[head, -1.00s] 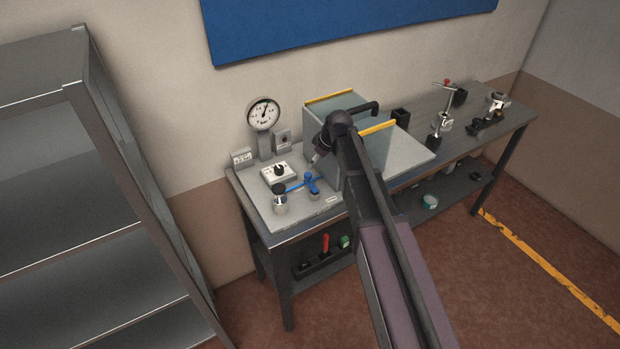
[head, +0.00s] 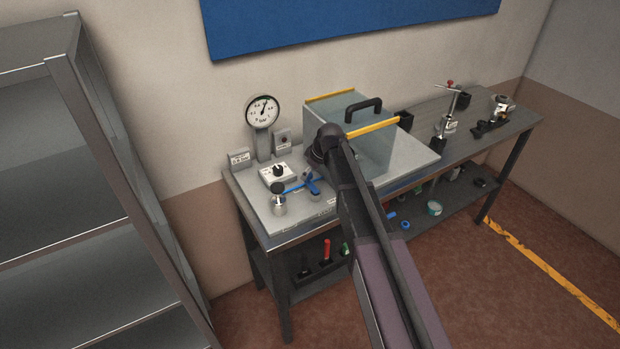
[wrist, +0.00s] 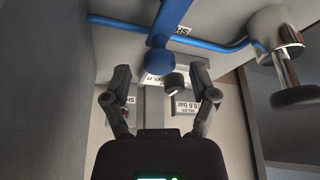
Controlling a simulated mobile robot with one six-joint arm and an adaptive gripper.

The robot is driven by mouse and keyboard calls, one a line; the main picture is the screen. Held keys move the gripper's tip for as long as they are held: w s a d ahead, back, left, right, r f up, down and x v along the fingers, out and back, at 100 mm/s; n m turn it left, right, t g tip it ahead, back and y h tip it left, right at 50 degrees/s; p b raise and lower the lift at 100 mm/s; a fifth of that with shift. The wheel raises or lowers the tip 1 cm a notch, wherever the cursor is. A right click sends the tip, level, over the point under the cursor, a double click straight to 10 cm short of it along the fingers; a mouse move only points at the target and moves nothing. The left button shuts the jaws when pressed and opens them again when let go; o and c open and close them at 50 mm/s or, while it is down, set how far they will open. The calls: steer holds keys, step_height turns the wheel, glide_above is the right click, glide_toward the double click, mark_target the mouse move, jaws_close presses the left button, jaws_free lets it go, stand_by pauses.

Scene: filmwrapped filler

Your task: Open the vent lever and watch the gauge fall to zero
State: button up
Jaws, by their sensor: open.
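The blue vent lever (head: 312,185) stands on the grey base plate, beside a thin blue tube. In the wrist view the lever (wrist: 158,62) points down the picture, its rounded end just beyond and between my fingertips. My gripper (wrist: 161,78) is open and empty, one finger on each side, and no contact shows. The round white gauge (head: 263,111) stands upright on a post behind the lever. Its black needle points up and slightly right, clear of zero.
A clear box with yellow edges and a black handle (head: 364,109) stands right of the lever, close to my arm. A white box with a black knob (head: 278,173) and a metal fitting (head: 279,204) are left. A grey shelf unit (head: 75,130) is at far left.

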steer(key=shift+w+a+f, duration=0.1)
steer(key=shift+a+f, duration=0.05)
steer(key=shift+f, duration=0.25)
jaws_close()
